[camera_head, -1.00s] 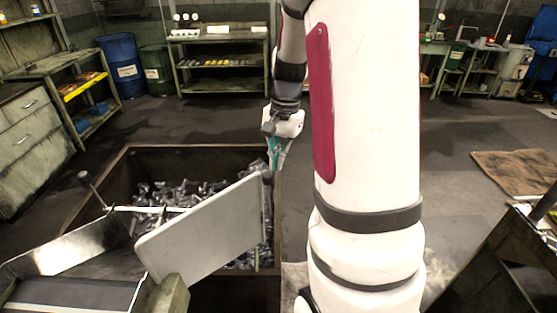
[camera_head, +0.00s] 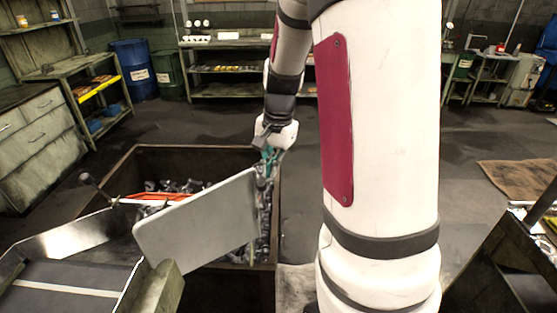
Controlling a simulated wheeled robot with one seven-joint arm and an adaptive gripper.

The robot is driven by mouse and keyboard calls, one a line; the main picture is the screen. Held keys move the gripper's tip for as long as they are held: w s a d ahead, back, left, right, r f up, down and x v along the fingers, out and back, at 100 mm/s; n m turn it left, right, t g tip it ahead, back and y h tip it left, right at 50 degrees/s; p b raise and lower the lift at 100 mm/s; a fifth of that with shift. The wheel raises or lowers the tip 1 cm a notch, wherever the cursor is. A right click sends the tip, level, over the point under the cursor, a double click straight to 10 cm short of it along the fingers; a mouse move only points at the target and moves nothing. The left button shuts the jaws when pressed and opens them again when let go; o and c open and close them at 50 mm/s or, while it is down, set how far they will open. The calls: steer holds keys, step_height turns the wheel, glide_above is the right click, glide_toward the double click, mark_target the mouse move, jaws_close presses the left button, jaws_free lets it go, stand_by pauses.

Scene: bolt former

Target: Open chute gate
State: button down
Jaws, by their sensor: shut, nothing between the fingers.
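The chute gate (camera_head: 198,222) is a flat light-grey plate at the end of the chute (camera_head: 75,265). It stands tilted across the front of a bolt bin. My gripper (camera_head: 267,172) is shut and empty, pointing down at the gate's upper right corner, close to its edge. I cannot tell whether it touches the gate. The fingertips are small and partly lost against the dark bin behind. A lever with a dark knob (camera_head: 87,179) stands at the chute's left side, with a red-orange bar (camera_head: 155,198) running behind the gate.
The dark open bin (camera_head: 205,150) holds many grey metal bolts behind the gate. My arm fills the centre right and hides what is behind it. Shelves, drawers and barrels (camera_head: 132,70) line the back and left. A dark machine part (camera_head: 500,265) stands at lower right.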

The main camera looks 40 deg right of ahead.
steer(key=shift+s+a+f+p, duration=0.25)
steer(key=shift+s+a, duration=0.35)
steer(key=shift+s+a+f+p, duration=0.25)
steer(key=shift+s+a, duration=0.35)
steer(key=shift+s+a+f+p, duration=0.25)
steer(key=shift+s+a, duration=0.35)
step_height(320, 180, up, 11)
steer(key=s+d, duration=0.1)
steer(key=s, duration=0.2)
steer(key=w+d+n+y+b, duration=0.1)
steer(key=w+d+y+b, duration=0.25)
steer(key=d, duration=0.45)
steer(key=a+p+x, duration=0.1)
steer(key=a+x, duration=0.1)
steer(key=x, duration=1.1)
steer(key=shift+r, duration=0.35)
